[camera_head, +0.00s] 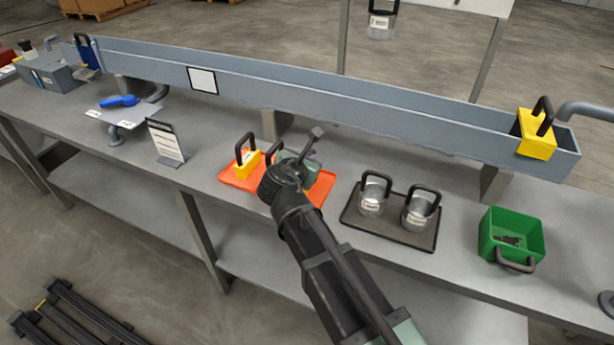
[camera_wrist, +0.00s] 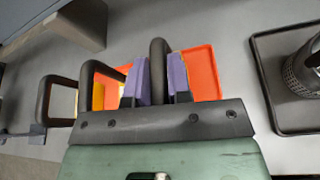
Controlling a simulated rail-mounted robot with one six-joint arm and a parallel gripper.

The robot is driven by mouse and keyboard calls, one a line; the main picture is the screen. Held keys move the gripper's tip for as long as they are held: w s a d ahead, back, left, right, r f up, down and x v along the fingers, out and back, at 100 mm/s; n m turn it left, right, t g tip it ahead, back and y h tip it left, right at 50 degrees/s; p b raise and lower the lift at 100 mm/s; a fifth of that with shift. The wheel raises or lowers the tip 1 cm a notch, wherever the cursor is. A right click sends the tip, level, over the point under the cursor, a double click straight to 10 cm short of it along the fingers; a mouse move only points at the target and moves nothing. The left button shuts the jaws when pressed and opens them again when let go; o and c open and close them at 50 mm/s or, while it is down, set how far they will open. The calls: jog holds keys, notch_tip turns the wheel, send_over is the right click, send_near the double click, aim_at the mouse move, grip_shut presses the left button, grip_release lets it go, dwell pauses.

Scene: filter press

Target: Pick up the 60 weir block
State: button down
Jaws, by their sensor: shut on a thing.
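In the wrist view my gripper (camera_wrist: 160,78) has its two purple fingers closed around an upright black handle (camera_wrist: 158,55) over the orange tray (camera_wrist: 203,70). The block under this handle is hidden by the gripper, so I cannot read a number or see whether it touches the tray. Just left of it is a yellow block (camera_wrist: 98,97) with its own black handle. In the head view the yellow block (camera_head: 248,165) stands on the left part of the orange tray (camera_head: 234,181). My gripper (camera_head: 311,156) is over the tray's right part, mostly hidden by my wrist.
A dark tray (camera_head: 398,233) holds two clear handled containers to the right. A green bin (camera_head: 510,238) is farther right. A long grey trough (camera_head: 330,103) runs behind, with a yellow handled block (camera_head: 537,140) at its right end. A card stand (camera_head: 165,143) is left.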

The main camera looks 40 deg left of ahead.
jog(key=shift+r, duration=0.1)
dwell(0.3)
notch_tip(320, 180, up, 20)
jog(key=p, duration=2)
